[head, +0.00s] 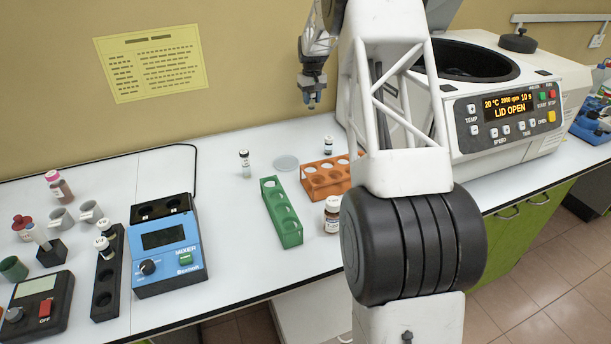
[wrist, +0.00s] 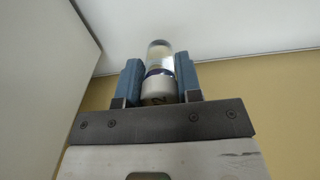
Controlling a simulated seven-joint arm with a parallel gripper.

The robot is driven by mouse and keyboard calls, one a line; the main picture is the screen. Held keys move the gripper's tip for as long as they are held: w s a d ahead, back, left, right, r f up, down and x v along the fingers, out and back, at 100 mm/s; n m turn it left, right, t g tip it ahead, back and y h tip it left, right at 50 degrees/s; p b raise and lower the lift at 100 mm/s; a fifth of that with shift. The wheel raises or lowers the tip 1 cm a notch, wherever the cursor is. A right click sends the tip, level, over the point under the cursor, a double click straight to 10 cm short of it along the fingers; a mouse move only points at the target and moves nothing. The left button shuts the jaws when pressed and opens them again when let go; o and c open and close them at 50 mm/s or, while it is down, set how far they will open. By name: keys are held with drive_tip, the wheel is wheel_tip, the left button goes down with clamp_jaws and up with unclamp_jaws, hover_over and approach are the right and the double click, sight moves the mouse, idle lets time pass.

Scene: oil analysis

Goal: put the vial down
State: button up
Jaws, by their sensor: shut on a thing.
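My gripper (head: 311,101) is above the back of the white table near the yellow wall, at the top centre of the head view. In the wrist view my gripper (wrist: 160,84) is shut on a vial (wrist: 160,57). The vial has a clear glass body and a white cap, and the blue fingers grip it from both sides around the cap end. I cannot make the held vial out clearly in the head view. It appears to be held clear of the table.
A blue mixer (head: 166,262) stands left, and an open-lid centrifuge (head: 520,120) right. Bare table (head: 225,215) lies between mixer and green rack.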

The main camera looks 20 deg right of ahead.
drive_tip(key=shift+f, duration=3.1)
drive_tip(key=shift+f, duration=1.9)
drive_tip(key=shift+f, duration=0.15)
drive_tip(key=o, duration=0.9)
drive_tip(key=shift+o, duration=0.2)
wheel_tip(320, 180, up, 12)
drive_tip(key=shift+r, duration=0.2)
